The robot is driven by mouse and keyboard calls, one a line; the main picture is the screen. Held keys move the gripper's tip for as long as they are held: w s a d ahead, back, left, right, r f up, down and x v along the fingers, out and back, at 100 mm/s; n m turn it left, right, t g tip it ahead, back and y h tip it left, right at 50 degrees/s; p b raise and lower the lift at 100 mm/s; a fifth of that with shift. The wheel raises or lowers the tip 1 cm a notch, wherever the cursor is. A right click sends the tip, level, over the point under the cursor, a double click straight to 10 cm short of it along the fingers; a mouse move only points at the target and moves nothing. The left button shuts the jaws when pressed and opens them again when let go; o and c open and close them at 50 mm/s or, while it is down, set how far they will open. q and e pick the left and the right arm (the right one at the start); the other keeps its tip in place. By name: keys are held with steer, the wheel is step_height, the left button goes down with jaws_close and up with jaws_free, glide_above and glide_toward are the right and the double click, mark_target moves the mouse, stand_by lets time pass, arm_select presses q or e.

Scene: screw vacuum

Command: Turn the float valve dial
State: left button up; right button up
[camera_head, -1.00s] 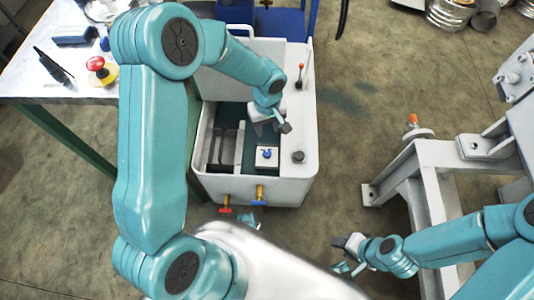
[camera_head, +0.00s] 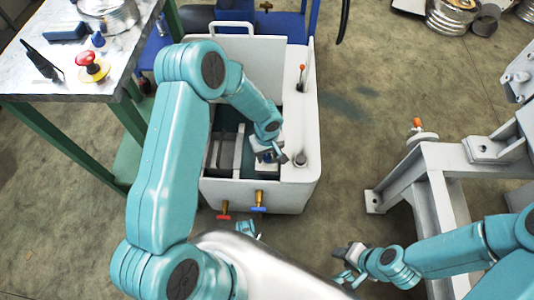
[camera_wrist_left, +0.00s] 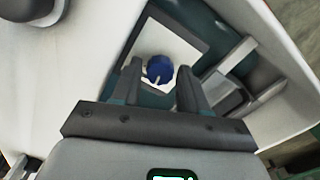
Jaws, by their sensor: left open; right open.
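The float valve dial is a small blue knob on a white square plate inside the white machine. The blue dial (camera_wrist_left: 160,69) shows in the left wrist view between my open left gripper's fingers (camera_wrist_left: 158,90), a little beyond the tips. The white plate (camera_wrist_left: 187,48) lies around it. In the head view my left gripper (camera_head: 274,157) is over the plate and mostly hides the dial. Whether the fingers touch the dial cannot be told. My right gripper (camera_head: 345,268) is open and empty, low at the bottom centre, away from the machine.
The white machine (camera_head: 302,130) has walls around its recess, a black knob (camera_head: 300,159) and an orange-tipped lever (camera_head: 302,72). Red (camera_head: 223,217) and blue (camera_head: 259,209) valve handles stick out in front. A workbench (camera_head: 60,80) stands left; a grey metal frame (camera_head: 405,165) stands right.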

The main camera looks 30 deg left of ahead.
arm_select(q)
steer(key=shift+c, duration=0.3)
steer(key=c, duration=0.7)
steer(key=shift+f+m+b, duration=0.1)
steer(key=shift+m+b, duration=0.7)
steer(key=shift+m, duration=0.4)
steer(key=shift+m+b, duration=0.45)
steer(key=shift+m, duration=1.25)
steer(key=o, duration=0.8)
steer(key=shift+c, duration=0.2)
